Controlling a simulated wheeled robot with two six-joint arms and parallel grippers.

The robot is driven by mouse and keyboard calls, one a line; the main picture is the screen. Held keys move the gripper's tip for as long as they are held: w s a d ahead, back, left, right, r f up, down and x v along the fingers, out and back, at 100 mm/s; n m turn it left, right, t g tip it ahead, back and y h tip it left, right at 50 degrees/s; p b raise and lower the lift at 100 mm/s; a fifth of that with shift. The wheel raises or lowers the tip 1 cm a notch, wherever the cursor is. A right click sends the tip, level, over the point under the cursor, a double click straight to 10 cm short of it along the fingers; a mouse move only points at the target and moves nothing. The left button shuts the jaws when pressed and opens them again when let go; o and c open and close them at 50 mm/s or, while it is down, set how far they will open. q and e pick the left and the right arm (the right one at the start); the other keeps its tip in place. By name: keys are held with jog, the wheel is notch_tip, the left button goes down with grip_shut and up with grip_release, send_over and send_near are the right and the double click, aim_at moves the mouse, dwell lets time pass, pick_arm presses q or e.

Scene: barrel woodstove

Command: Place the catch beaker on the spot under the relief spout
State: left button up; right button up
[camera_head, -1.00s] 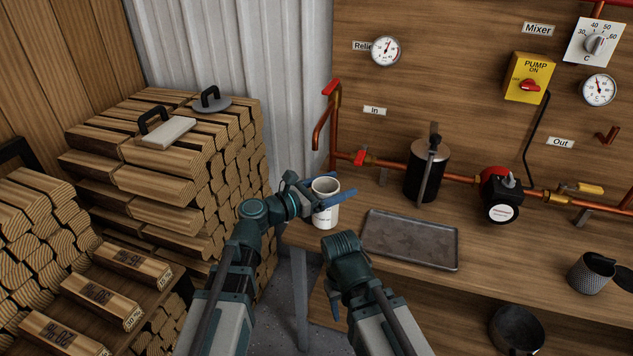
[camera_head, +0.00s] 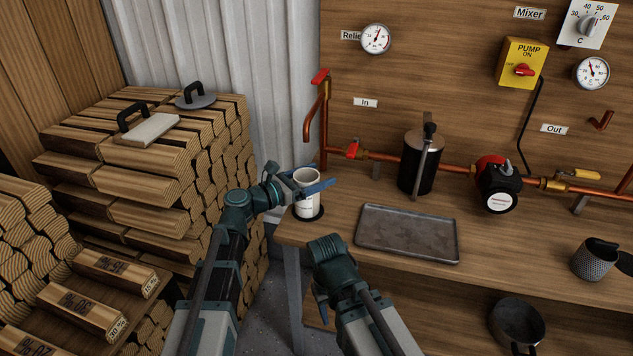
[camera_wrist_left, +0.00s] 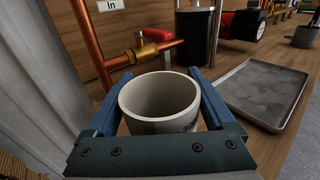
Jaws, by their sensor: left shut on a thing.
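The catch beaker (camera_head: 307,207) is a white cup with dark print, upright at the left end of the bench. My left gripper (camera_head: 313,187) is shut on it, with blue fingers on either side of its upper wall. In the left wrist view, the open-topped beaker (camera_wrist_left: 160,104) looks empty inside. A dark round spot (camera_head: 319,216) shows around the beaker's base; I cannot tell whether the base touches it. The copper relief spout (camera_head: 308,128) bends down above and behind the beaker. My right arm is folded low in front of the bench; its fingers are mostly hidden.
A grey metal tray (camera_head: 405,250) lies right of the beaker. A black canister (camera_head: 416,170) and the copper pipe with a red-handled valve (camera_head: 353,149) stand behind. Stacked firewood (camera_head: 150,170) and a corrugated wall (camera_head: 270,90) are at left.

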pick_arm(q)
jog(key=shift+r, duration=0.1)
jog(key=o, duration=1.6)
jog(key=shift+s+a, duration=0.2)
jog(key=v, duration=1.1)
jog(key=shift+s+a+p, duration=0.15)
jog(key=shift+a+p, duration=0.05)
jog(key=shift+p, duration=0.15)
